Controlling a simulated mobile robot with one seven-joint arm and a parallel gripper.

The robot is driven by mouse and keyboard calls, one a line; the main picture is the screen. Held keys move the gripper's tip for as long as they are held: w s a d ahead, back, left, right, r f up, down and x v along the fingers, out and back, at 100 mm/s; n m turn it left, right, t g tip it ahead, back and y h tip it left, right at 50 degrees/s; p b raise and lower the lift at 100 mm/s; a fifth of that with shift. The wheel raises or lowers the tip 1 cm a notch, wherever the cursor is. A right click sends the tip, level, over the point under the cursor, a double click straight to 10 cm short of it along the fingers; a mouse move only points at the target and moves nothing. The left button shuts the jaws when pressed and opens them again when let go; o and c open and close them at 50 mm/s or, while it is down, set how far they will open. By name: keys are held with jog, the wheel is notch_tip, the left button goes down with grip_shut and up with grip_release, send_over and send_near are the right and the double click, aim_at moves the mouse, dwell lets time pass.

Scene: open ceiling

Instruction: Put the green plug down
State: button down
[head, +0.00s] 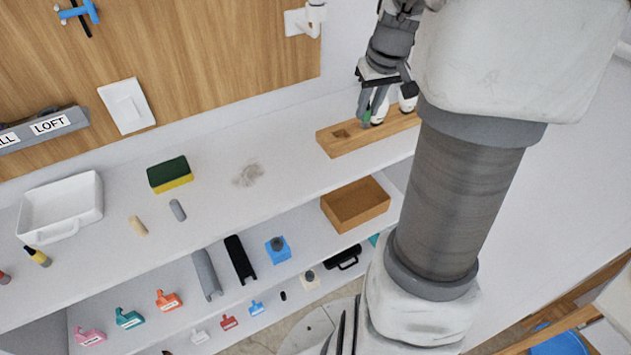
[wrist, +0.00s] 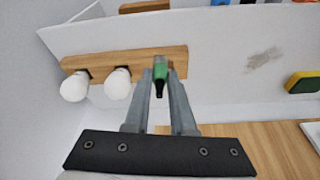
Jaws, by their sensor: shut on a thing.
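The green plug (head: 366,117) is held in my gripper (head: 369,103), which is shut on it above the wooden block with holes (head: 335,150). In the wrist view, the plug (wrist: 160,72) sits upright between the two fingertips of my gripper (wrist: 161,78), with its dark end towards the camera. The wooden block (wrist: 110,60) lies behind it there. One square hole shows in the block in the head view, left of the plug. I cannot tell whether the plug touches the block.
Two white round-topped pieces (wrist: 74,89) (wrist: 117,83) stand on the block beside the plug. A green-and-yellow sponge (head: 170,175), a white tray (head: 94,203) and small pegs (head: 178,210) are on the upper shelf. A grey smudge (head: 247,174) marks clear shelf. A wooden box (head: 355,204) stands lower.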

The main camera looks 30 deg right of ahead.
jog(key=w+a+f, duration=0.1)
jog(key=a+f, duration=0.1)
jog(key=a, duration=0.1)
jog(key=w+a+f, duration=0.1)
jog(key=a+f, duration=0.1)
jog(key=a, duration=0.2)
jog(key=a+f, duration=0.3)
jog(key=shift+w+a+b, duration=0.15)
jog(key=shift+w+b, duration=0.25)
jog(key=shift+a+f+b, duration=0.1)
jog(key=shift+f+b, duration=0.2)
jog(key=shift+f, duration=1.65)
jog(key=shift+f, duration=0.1)
jog(key=shift+f, duration=0.15)
jog(key=c, duration=0.8)
grip_release()
jog(key=shift+o, duration=0.2)
jog(key=shift+r, duration=0.2)
